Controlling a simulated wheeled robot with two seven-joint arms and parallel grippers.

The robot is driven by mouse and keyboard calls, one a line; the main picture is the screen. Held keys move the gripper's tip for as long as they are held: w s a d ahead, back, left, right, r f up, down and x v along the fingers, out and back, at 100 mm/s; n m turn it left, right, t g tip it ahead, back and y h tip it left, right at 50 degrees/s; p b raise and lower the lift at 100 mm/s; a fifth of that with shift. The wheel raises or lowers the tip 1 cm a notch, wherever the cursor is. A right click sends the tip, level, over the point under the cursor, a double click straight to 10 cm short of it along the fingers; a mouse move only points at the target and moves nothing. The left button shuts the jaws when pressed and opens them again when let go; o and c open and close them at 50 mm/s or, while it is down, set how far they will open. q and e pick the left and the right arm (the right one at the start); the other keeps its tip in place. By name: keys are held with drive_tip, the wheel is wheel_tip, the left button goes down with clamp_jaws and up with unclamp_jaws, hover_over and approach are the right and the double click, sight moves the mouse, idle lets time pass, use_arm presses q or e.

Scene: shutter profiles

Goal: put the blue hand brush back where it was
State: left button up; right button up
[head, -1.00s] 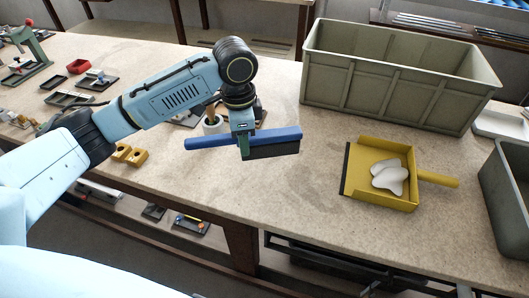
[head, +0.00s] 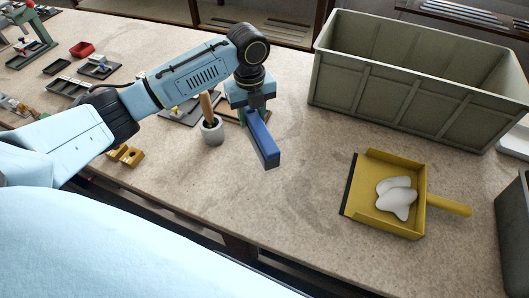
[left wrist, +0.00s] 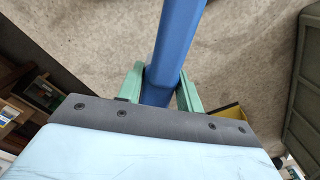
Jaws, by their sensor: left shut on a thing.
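The blue hand brush (head: 261,140) is in my left gripper (head: 247,112), over the middle of the workbench. In the head view its blue back points toward the front edge; its bristles are hidden. In the left wrist view the blue handle (left wrist: 177,45) lies between the two green fingers (left wrist: 158,88), which are shut on it. Whether it touches the bench I cannot tell. My right gripper is not in view.
A yellow dustpan (head: 411,220) with white pieces in it lies to the right. A large grey-green crate (head: 405,85) stands behind it. A grey cup with a wooden handle (head: 212,134) stands just left of the gripper. Trays and small fixtures crowd the far left.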

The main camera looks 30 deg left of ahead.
use_arm(q)
drive_tip(key=f, duration=0.1)
drive_tip(key=s+f, duration=0.1)
drive_tip(key=f, duration=0.1)
wheel_tip(320, 180, down, 2)
drive_tip(key=shift+f, duration=0.35)
wheel_tip(320, 180, down, 3)
drive_tip(key=shift+f, duration=0.4)
drive_tip(key=o, duration=0.9)
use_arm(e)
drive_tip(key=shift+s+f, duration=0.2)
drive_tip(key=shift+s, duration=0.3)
